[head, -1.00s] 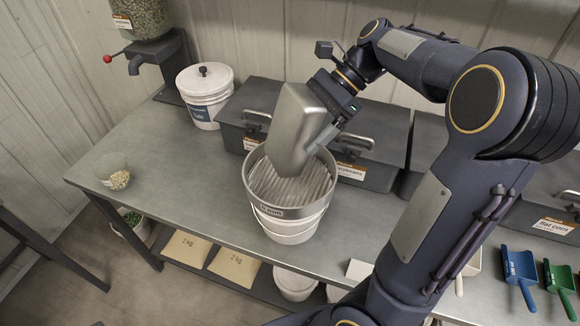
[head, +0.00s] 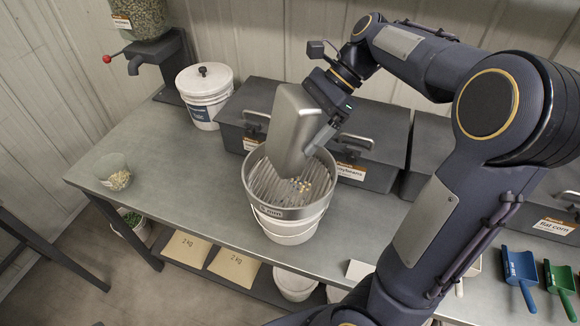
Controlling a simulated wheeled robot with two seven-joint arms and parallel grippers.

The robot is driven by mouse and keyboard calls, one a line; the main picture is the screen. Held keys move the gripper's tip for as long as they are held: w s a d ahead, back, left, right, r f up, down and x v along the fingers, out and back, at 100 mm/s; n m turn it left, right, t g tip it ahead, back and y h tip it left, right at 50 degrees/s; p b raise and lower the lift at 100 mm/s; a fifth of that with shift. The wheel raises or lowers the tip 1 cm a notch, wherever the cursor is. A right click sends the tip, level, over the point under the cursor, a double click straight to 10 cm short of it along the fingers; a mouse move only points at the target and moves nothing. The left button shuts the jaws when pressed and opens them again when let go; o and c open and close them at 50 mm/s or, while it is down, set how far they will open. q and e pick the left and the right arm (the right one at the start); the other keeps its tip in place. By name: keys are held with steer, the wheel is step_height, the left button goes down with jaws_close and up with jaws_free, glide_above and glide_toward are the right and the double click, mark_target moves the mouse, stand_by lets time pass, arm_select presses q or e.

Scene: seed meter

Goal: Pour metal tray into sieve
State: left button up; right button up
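The metal tray (head: 296,130) is tipped steeply, nearly on end, with its lower edge over the sieve. My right gripper (head: 322,143) is shut on the tray's right side. The round metal sieve (head: 279,213) with a slatted bottom sits on a white bucket (head: 287,231) on the bench. Small pale, orange and dark grains (head: 293,190) lie on the slats below the tray's lower edge. The inside of the tray faces away and is hidden. My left gripper is not in view.
Grey lidded bins (head: 371,172) stand behind the sieve. A white lidded bucket (head: 204,97) is at the back left. A clear cup with seeds (head: 116,178) is at the left end. Blue (head: 519,267) and green (head: 560,277) scoops lie at the right. The bench left of the sieve is clear.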

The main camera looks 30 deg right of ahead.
mark_target(281, 134)
steer(key=shift+a+r+h, duration=0.15)
steer(key=shift+a+h, duration=0.3)
steer(key=shift+a, duration=0.1)
steer(key=shift+a+r+h, duration=0.15)
steer(key=shift+a+h, duration=0.3)
steer(key=shift+a, duration=0.25)
steer(key=shift+h, duration=0.3)
steer(key=shift+w+a, duration=0.1)
steer(key=shift+a+h+b, duration=0.4)
steer(key=shift+a+h, duration=0.5)
steer(key=shift+h, duration=0.1)
steer(key=a+f+g+h+p, duration=0.1)
steer(key=a+f+h+p, duration=0.2)
steer(key=a+h, duration=0.7)
steer(key=shift+w+f+g+h, duration=0.4)
steer(key=shift+f+h, duration=0.8)
steer(key=shift+h, duration=1.9)
